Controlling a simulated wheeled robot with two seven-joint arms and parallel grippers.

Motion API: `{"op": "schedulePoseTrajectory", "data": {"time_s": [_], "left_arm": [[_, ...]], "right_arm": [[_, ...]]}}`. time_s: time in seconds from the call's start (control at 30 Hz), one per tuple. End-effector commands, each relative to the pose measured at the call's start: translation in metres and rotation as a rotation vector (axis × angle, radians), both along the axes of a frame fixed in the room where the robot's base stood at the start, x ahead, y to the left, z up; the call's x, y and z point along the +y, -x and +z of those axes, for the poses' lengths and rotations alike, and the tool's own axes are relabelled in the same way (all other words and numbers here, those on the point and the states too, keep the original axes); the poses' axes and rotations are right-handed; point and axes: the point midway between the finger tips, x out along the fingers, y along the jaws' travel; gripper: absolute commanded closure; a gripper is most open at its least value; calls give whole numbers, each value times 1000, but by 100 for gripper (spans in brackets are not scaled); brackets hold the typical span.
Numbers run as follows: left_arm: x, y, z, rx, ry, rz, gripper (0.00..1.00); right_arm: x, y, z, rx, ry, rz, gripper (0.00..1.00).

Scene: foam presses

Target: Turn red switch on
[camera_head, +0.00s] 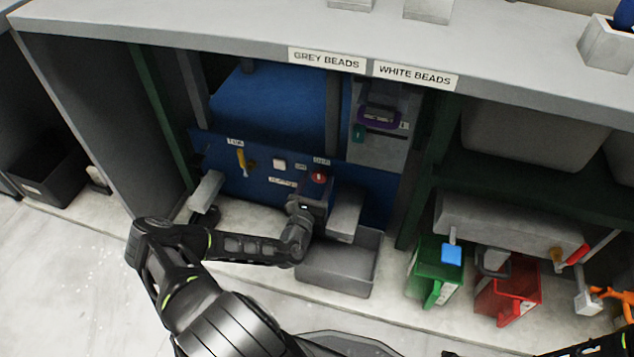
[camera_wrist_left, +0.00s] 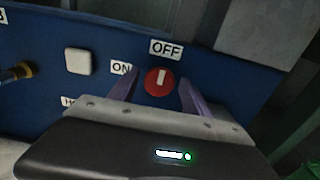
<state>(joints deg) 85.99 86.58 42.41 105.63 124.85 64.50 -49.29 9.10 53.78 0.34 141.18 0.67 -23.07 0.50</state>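The red switch (camera_head: 318,177) is a round red knob on the blue machine panel (camera_head: 265,185). In the left wrist view the switch (camera_wrist_left: 159,81) shows a white mark pointing up toward the OFF label (camera_wrist_left: 166,48); the ON label (camera_wrist_left: 121,68) is to its left. My left gripper (camera_wrist_left: 155,88) is open, with its two purple-grey fingers on either side of the switch. I cannot tell whether they touch it. In the head view my left gripper (camera_head: 312,192) is just below the switch. The right gripper cannot be made out.
A white square button (camera_head: 279,164) and a yellow-handled lever (camera_head: 241,160) sit left of the switch. A grey chute (camera_head: 345,214) and grey bin (camera_head: 338,265) are below right. A green container (camera_head: 432,270) and red container (camera_head: 508,292) stand farther right.

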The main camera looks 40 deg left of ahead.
Motion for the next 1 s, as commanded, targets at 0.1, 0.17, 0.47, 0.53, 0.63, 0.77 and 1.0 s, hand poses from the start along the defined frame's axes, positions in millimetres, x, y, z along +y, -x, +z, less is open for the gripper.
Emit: {"op": "schedulePoseTrajectory", "data": {"time_s": [0.1,0.17,0.47,0.53,0.63,0.77,1.0], "left_arm": [[0,0,0,0,0,0,54],[0,0,0,0,0,0,59],[0,0,0,0,0,0,83],[0,0,0,0,0,0,89],[0,0,0,0,0,0,97],[0,0,0,-1,2,1,97],[0,0,2,-14,40,1,97]], "right_arm": [[0,0,0,0,0,0,100],[0,0,0,0,0,0,100],[0,0,0,0,0,0,100],[0,0,0,0,0,0,100],[0,0,0,0,0,0,100],[0,0,1,0,0,0,100],[0,1,8,3,-1,1,100]]}}
